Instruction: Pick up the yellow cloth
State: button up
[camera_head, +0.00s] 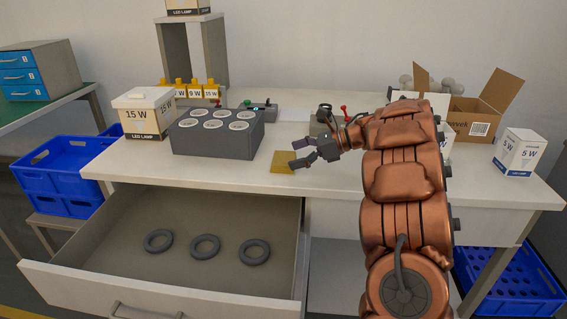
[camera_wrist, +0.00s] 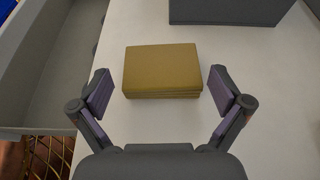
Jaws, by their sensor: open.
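The yellow cloth (camera_head: 283,163) is a flat folded square lying on the white bench top near its front edge. In the wrist view the cloth (camera_wrist: 162,71) is a mustard-coloured folded stack, ahead of and between my fingers. My gripper (camera_head: 296,155) is open and empty, just above and to the right of the cloth in the head view. In the wrist view my gripper (camera_wrist: 164,95) has its two purple-padded fingers spread wider than the cloth. Neither finger visibly touches it.
A grey block with round sockets (camera_head: 215,145) stands left of the cloth. An open drawer (camera_head: 180,230) with three dark rings lies below the bench front. A 15 W lamp box (camera_head: 140,120) stands farther left. Bare bench top surrounds the cloth.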

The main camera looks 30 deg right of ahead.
aim_at(280, 158)
jog(key=shift+x, duration=2.25)
jog(key=shift+r, duration=0.1)
jog(key=shift+c, duration=0.3)
jog(key=c, duration=0.8)
